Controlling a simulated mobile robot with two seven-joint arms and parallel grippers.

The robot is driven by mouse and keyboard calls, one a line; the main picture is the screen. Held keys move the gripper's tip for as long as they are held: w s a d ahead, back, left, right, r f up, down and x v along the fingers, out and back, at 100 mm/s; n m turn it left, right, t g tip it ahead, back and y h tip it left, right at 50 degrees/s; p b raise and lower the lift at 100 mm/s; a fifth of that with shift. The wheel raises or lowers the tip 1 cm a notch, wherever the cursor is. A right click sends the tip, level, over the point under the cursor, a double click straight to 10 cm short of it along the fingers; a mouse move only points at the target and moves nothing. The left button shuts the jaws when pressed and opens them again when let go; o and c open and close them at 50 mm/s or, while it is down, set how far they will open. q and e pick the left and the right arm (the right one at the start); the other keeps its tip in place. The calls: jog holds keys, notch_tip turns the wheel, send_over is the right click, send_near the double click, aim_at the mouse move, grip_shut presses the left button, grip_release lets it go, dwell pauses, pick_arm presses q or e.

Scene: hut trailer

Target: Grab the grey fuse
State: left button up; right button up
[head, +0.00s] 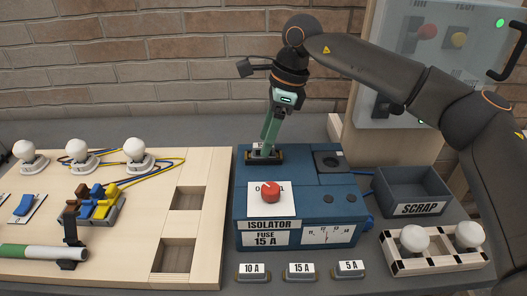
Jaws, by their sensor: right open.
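My right gripper (267,148) reaches down with its green fingers over a dark fuse holder (264,160) on the back left of the blue isolator box (345,186). Its jaws are open. The fingertips are at the holder, and a small white-labelled piece, seemingly a fuse, shows beside them. The fingers hide most of it, so I cannot tell its colour or whether they touch it. Three labelled fuses lie in front of the box: 10 A (252,270), 15 A (300,271) and 5 A (348,269). My left gripper is out of view.
A red knob (270,192) stands on the box front. A dark SCRAP bin (412,185) and a rack with white bulbs (437,264) are at the right. A wooden board (130,189) with lamps and wires fills the left. A brick wall stands behind.

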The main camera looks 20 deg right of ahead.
jog(key=shift+a+f, duration=0.2)
jog(key=shift+f, duration=0.5)
grip_shut()
